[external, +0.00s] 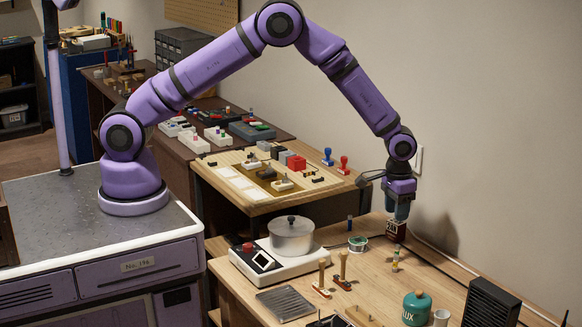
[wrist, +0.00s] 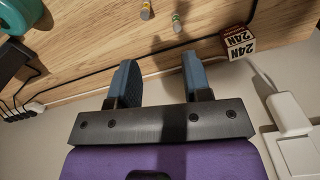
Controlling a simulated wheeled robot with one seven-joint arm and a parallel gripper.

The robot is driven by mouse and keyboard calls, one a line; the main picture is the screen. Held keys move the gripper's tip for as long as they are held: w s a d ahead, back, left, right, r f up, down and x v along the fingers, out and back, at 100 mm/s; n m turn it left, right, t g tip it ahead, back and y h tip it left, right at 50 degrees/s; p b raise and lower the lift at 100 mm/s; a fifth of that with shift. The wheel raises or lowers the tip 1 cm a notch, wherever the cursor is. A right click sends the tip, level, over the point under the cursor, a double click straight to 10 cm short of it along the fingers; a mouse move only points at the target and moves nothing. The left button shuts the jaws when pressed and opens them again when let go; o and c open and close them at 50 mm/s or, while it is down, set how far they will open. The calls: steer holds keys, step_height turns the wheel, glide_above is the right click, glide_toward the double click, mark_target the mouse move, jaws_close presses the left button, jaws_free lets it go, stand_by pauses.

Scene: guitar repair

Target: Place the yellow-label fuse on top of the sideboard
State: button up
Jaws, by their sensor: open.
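Two small cylinders stand close together on the wooden bench; in the wrist view one (wrist: 178,22) shows a yellowish-green band and the other (wrist: 146,10) an orange-brown band. The first looks like the yellow-label fuse, but the labels are too small to be sure. In the external view the pair (external: 396,254) stands in front of my gripper. My gripper (external: 397,216) points down near the wall; in the wrist view its blue fingers (wrist: 158,82) are apart with nothing between them. I cannot tell which piece of furniture is the sideboard.
A dark red 24N box (wrist: 240,42) stands beside my gripper near the wall. A solder spool (external: 358,243), hot plate with pot (external: 292,237), teal flux jar (external: 416,305) and black box (external: 490,303) occupy the bench. A cable runs along its back edge.

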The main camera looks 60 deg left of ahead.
glide_above(396, 256)
steer(key=f, duration=0.4)
steer(key=shift+w+a+f, duration=0.15)
steer(key=shift+w+a, duration=0.05)
steer(key=shift+a, duration=0.05)
steer(key=f, duration=1)
steer(key=shift+d+f, duration=0.2)
steer(key=shift+f, duration=0.15)
steer(key=shift+s, duration=0.1)
jaws_close()
